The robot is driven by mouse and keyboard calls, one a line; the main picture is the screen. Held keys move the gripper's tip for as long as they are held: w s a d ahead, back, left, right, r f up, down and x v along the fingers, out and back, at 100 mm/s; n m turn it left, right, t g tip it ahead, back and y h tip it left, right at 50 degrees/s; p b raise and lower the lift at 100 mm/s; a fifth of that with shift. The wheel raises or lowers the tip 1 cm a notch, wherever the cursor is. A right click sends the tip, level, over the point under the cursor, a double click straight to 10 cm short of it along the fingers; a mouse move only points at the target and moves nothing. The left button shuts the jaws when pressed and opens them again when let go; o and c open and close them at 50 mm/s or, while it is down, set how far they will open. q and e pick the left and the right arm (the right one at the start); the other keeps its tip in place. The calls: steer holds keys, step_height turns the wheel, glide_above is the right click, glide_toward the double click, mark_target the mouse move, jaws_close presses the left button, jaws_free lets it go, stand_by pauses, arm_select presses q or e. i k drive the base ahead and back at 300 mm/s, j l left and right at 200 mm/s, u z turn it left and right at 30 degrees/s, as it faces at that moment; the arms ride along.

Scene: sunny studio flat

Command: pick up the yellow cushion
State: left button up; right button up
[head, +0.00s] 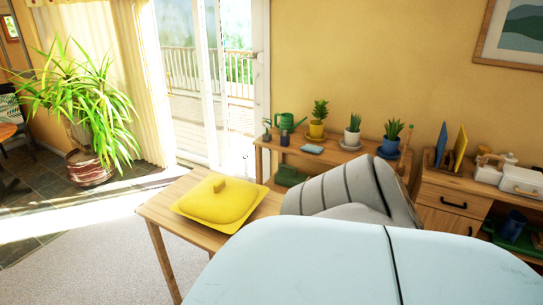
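The yellow cushion (216,200) lies on a low wooden table (160,212) left of the middle in the head view. It has a flat, square outer edge, a raised rounded middle and a small yellow block-like tab standing on top. Nothing covers it from this side. Neither of my grippers shows in this view, and nothing is seen touching the cushion.
A grey striped form and a large pale surface fill the lower right; I cannot tell what they are. A low shelf (328,157) with potted plants stands behind. A drawer cabinet (445,206) is at right. Grey carpet (95,262) is clear left of the table.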

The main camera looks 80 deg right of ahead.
mark_target(222, 202)
steer(key=z, duration=2.1)
